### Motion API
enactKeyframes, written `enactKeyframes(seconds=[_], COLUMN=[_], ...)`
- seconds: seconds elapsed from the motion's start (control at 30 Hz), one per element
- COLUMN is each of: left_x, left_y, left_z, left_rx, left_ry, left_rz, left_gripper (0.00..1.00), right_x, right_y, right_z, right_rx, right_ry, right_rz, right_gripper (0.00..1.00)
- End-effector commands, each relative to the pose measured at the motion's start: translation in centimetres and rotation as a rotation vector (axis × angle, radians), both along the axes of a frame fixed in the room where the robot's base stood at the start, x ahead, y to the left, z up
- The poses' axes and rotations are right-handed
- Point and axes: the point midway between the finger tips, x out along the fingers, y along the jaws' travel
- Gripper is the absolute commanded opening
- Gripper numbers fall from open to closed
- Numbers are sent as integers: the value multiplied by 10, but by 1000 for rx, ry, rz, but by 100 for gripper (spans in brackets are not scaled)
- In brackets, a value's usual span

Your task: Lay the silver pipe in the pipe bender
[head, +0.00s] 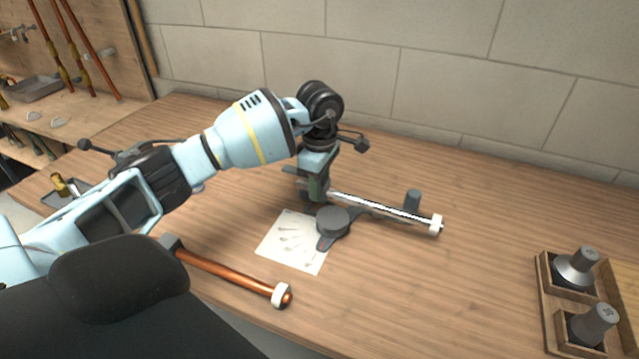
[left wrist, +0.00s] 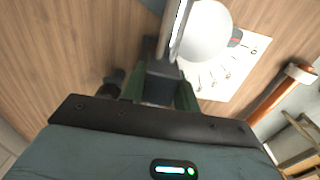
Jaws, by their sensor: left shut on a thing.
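The silver pipe (head: 375,205) is a thin shiny tube with a white collar at its right end. My left gripper (head: 314,192) is shut on its left end; the wrist view shows the pipe (left wrist: 179,28) running out from between the green fingers (left wrist: 160,88). The dark grey pipe bender (head: 333,221) has a round disc, a short handle and an upright post (head: 412,200). The pipe passes behind the disc and in front of the post. I cannot tell whether it rests on the bender or hangs just above. My right gripper is out of view.
A copper pipe (head: 230,272) with a white collar lies at the front left. A paper sheet (head: 285,248) with drawings lies beside the bender. A wooden holder (head: 545,290) with grey fittings stands at the right. The bench between bender and holder is clear. A block wall closes the back.

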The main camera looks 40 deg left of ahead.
Motion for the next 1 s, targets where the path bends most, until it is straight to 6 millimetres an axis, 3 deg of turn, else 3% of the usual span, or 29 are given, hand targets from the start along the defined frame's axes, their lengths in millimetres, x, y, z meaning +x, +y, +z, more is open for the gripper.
enactKeyframes(seconds=[0.47,1.0], left_x=[3,2], left_y=[4,4], left_z=[-3,-24], left_rx=[-2,-1], left_ry=[-2,-2], left_rz=[44,43], left_gripper=[1,1], right_x=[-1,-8], right_y=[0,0], right_z=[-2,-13], right_rx=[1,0], right_ry=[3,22], right_rz=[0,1], right_gripper=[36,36])
